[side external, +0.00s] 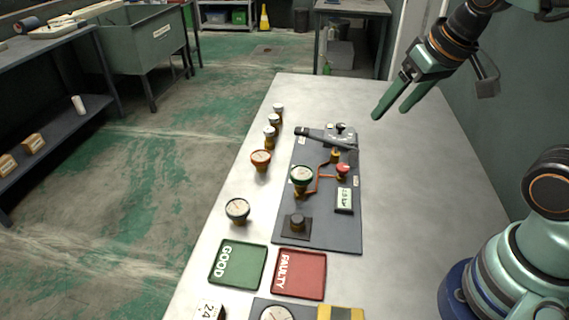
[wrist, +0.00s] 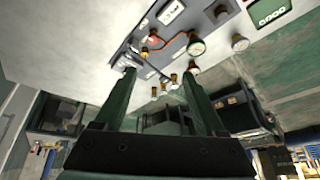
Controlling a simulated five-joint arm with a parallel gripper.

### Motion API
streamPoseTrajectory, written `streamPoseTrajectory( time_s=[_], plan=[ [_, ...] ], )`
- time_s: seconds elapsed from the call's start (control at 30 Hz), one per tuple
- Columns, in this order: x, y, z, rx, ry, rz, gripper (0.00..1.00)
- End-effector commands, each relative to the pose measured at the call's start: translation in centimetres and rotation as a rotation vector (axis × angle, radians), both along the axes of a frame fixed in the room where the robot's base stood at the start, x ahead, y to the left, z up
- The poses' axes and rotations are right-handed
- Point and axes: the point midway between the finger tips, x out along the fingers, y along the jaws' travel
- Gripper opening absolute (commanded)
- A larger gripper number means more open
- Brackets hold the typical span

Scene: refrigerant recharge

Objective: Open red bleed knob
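The red bleed knob (side external: 343,169) sits on the dark grey panel (side external: 330,238), at the right end of the orange-brown piping. It also shows small in the wrist view (wrist: 154,40), above and between my fingers. A green-rimmed gauge (side external: 302,174) stands on the panel to its left, and a small display box (side external: 344,200) lies just below it. My gripper (side external: 390,112) is open and empty, held in the air above the far right part of the table, apart from the knob. In the wrist view its two fingers (wrist: 158,74) are spread. The knob's turn position is too small to tell.
A dark-handled tool (side external: 318,137) lies at the panel's far end. Several brass fittings (side external: 270,137) and loose gauges (side external: 237,210) stand left of the panel. Green GOOD (side external: 238,264) and red FAULTY (side external: 301,274) trays lie in front. The table's right side is clear.

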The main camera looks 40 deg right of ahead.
Motion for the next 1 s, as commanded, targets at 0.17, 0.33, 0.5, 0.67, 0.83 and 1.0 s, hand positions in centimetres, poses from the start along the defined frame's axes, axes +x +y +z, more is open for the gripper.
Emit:
streamPoseTrajectory(
  time_s=[0.17,0.33,0.5,0.67,0.83,1.0],
  plan=[
    [2.9,-0.4,-0.8,0.121,0.111,-0.306,0.72],
    [5.8,-0.8,-2.5,0.215,0.208,-0.632,0.72],
    [8.5,-1.4,-5.1,0.278,0.292,-0.964,0.72],
    [10.4,-1.7,-7.6,0.305,0.342,-1.219,0.72],
    [11.3,-2.0,-9.2,0.315,0.363,-1.366,0.72],
    [11.4,-2.0,-10.2,0.314,0.369,-1.398,0.72]
  ],
)
